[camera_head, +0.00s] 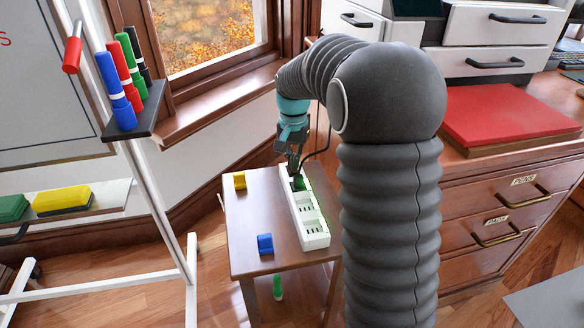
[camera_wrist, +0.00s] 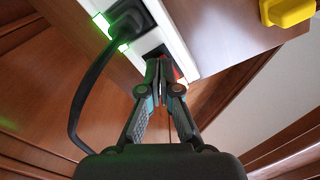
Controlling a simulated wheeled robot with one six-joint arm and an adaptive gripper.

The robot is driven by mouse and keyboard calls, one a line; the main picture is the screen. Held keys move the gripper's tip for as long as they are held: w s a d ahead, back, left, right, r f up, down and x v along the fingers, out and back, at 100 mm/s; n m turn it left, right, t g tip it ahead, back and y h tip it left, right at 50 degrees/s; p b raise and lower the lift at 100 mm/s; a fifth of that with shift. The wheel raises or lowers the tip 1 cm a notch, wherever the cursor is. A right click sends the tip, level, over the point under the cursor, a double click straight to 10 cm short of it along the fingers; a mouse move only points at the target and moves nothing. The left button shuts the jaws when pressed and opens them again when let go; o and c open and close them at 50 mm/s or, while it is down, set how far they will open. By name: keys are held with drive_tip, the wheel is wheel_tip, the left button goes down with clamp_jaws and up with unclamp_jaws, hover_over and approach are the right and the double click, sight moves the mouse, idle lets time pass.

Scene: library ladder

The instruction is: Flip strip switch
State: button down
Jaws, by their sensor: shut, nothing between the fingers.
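A white power strip (camera_head: 309,217) lies along the right part of a small wooden table. It also shows in the wrist view (camera_wrist: 179,45), with a black plug (camera_wrist: 127,20) in it and a green glow beside the plug. A bit of red and orange shows at the strip's end, right beside my fingertips; this looks like the switch (camera_wrist: 179,74), mostly hidden by the fingers. My gripper (camera_head: 294,165) is shut and empty at the strip's far end. In the wrist view my gripper (camera_wrist: 161,65) has its fingertips close together at that end; I cannot tell whether they touch it.
A yellow block (camera_head: 239,181) and a blue block (camera_head: 265,244) sit on the table (camera_head: 262,208). A black cord (camera_wrist: 72,110) runs from the plug past the strip's end. A whiteboard stand (camera_head: 160,190) is left; a drawer cabinet (camera_head: 480,215) is right.

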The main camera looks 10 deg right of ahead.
drive_tip(key=shift+f, duration=0.2)
drive_tip(key=shift+r+p, duration=2.95)
drive_tip(key=shift+r, duration=0.65)
drive_tip(key=shift+f, duration=0.1)
drive_tip(key=shift+w+n, duration=0.15)
drive_tip(key=shift+n, duration=1.05)
drive_tip(key=s+f, duration=0.2)
drive_tip(key=s, duration=0.1)
drive_tip(key=shift+f, duration=0.3)
drive_tip(key=s+r+n+t, duration=0.1)
drive_tip(key=s+r+t, duration=0.1)
drive_tip(key=s, duration=0.7)
drive_tip(key=s+r+n+t, duration=0.1)
drive_tip(key=s+r, duration=0.3)
drive_tip(key=s, duration=0.5)
drive_tip(key=s+r+n+t, duration=0.1)
drive_tip(key=s+r+t, duration=0.1)
drive_tip(key=s, duration=0.7)
drive_tip(key=shift+s+r+n+t, duration=0.3)
drive_tip(key=shift+s+r, duration=0.1)
drive_tip(key=shift+r, duration=0.4)
